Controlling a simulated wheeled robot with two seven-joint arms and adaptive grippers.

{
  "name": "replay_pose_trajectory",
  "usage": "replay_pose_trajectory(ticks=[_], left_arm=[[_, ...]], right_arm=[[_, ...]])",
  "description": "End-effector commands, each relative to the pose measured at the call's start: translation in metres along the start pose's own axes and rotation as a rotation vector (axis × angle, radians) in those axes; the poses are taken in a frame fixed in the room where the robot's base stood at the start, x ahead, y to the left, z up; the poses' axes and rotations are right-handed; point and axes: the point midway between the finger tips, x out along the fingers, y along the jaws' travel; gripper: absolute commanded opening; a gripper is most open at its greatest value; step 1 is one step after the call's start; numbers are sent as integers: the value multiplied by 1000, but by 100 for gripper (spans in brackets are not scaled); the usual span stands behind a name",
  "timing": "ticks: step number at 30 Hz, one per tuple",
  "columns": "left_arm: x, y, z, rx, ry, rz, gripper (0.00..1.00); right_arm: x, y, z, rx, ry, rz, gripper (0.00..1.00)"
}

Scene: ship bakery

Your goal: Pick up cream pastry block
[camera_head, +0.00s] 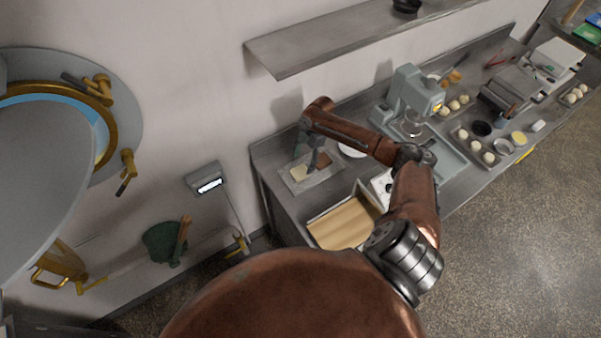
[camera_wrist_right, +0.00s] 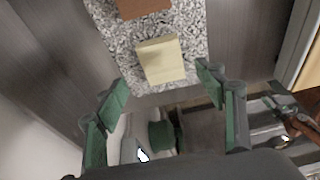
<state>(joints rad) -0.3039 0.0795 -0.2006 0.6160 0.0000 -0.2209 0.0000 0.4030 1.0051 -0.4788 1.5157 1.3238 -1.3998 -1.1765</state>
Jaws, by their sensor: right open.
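The cream pastry block (camera_wrist_right: 161,60) is a pale yellow, squarish block lying on a speckled grey slab. In the head view the cream block (camera_head: 299,173) lies on the slab near the wall end of the counter. A brown block (camera_wrist_right: 143,7) lies beside it on the same slab (camera_wrist_right: 199,40). My right gripper (camera_wrist_right: 164,90) is open, its green fingers spread wide, with the cream block ahead of and between them, not gripped. In the head view my right gripper (camera_head: 312,160) hangs over the slab, close to the blocks. My left gripper is out of view.
A wooden board (camera_head: 345,224) in a tray lies at the counter's front left. A stand mixer (camera_head: 410,95) stands farther along, with trays of dough balls (camera_head: 475,145) beside it. A metal shelf (camera_head: 330,40) juts from the wall above. A round porthole cover is at left.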

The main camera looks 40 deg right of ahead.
Motion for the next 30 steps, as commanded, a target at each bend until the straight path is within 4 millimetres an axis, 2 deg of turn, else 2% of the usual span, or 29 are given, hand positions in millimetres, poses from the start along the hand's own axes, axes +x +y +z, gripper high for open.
replay_pose_trajectory(ticks=[6, 10, 19, 30], left_arm=[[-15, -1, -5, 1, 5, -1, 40], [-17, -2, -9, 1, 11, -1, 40], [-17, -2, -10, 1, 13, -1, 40], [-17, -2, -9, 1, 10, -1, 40]], right_arm=[[28, -6, -1, 2, 2, -3, 64], [45, -6, 0, 3, 1, -1, 64], [51, -6, 2, 3, -1, 0, 64], [51, -6, 2, 4, -1, 0, 39]])
